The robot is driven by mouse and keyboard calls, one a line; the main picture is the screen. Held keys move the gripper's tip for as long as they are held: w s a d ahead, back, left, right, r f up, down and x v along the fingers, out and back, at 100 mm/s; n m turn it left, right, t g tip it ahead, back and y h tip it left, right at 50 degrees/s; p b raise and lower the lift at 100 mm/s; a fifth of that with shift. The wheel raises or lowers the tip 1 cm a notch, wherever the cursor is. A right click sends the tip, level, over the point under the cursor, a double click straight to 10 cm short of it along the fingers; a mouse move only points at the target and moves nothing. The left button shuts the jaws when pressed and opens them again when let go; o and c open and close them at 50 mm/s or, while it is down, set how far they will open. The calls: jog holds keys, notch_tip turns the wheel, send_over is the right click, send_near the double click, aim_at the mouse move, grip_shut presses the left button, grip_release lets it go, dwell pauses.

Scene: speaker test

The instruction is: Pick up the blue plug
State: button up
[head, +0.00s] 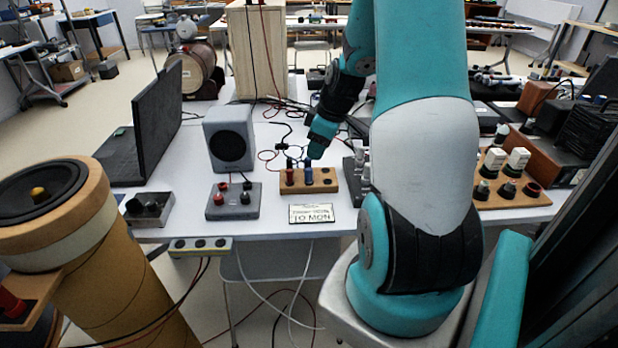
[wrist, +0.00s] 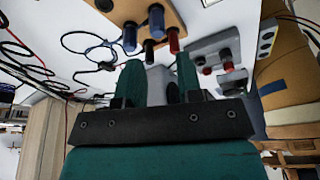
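A wooden block (head: 330,189) on the white table holds a red plug (head: 289,178) and two blue plugs, one in the middle (head: 308,175) and one on the right (head: 326,176). In the wrist view, the blue plugs show as one nearer (wrist: 130,37) and one farther (wrist: 156,20), with the red plug (wrist: 173,40) beside them. My gripper (wrist: 159,60) has its two teal fingers apart with nothing held between them. The plugs lie beyond the fingertips. In the head view, my gripper (head: 316,150) is just behind and above the block; its fingertips are hard to make out.
A grey speaker (head: 229,138) and a grey terminal box (head: 233,203) stand left of the block. A paper sign (head: 310,214) lies in front of it. Black and red cables cross the table behind.

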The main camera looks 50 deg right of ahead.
aim_at(310, 169)
jog(key=x, duration=0.8)
jog(key=shift+w+d+f, duration=0.1)
jog(key=shift+w+f, duration=0.05)
jog(key=shift+f, duration=0.15)
grip_shut()
